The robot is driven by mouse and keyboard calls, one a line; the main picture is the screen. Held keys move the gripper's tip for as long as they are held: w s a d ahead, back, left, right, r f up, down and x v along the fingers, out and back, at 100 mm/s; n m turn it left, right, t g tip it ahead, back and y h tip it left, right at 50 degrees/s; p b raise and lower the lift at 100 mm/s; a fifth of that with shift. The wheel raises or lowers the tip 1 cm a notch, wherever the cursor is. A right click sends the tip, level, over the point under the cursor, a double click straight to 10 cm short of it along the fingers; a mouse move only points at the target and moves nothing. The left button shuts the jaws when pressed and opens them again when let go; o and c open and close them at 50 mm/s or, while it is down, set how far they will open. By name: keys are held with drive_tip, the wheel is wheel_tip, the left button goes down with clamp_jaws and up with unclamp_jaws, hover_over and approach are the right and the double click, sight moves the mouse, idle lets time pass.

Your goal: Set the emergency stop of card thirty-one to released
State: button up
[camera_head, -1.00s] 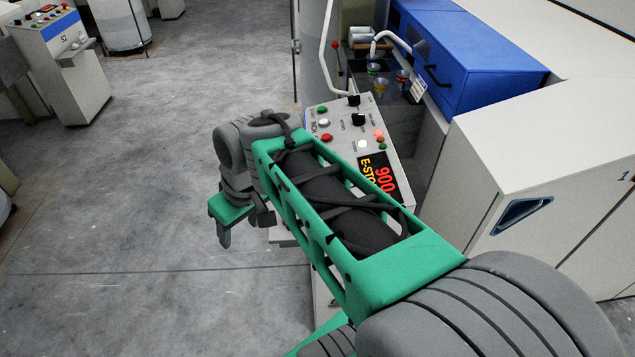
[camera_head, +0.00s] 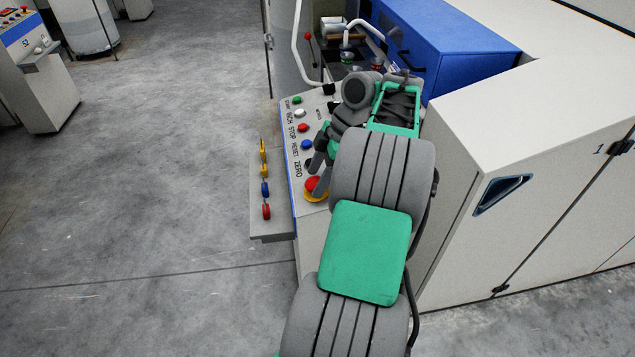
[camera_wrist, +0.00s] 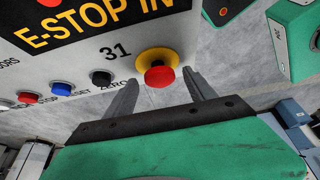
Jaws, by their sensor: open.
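The emergency stop is a red mushroom button on a yellow ring (camera_head: 315,188), low on the control panel (camera_head: 293,172) of card thirty-one. It also shows in the wrist view (camera_wrist: 157,72), beside the printed number 31. In the wrist view the panel display (camera_wrist: 95,20) reads "E-STOP IN". My gripper (camera_wrist: 164,85) is open, with one finger on each side of the red button in that view. I cannot tell whether the fingers touch it. In the head view my arm hides the display and part of the panel.
Beside the button are a black zero (camera_wrist: 101,77), blue reset (camera_wrist: 62,88) and red stop button (camera_wrist: 28,97). A shelf (camera_head: 268,225) with coloured handles juts out left of the panel. A blue cabinet (camera_head: 450,50) and white housing (camera_head: 540,110) stand right.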

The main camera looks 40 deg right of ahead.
drive_tip(key=shift+a+f, duration=0.1)
drive_tip(key=shift+f, duration=0.15)
drive_tip(key=shift+c, duration=0.4)
clamp_jaws()
idle(0.4)
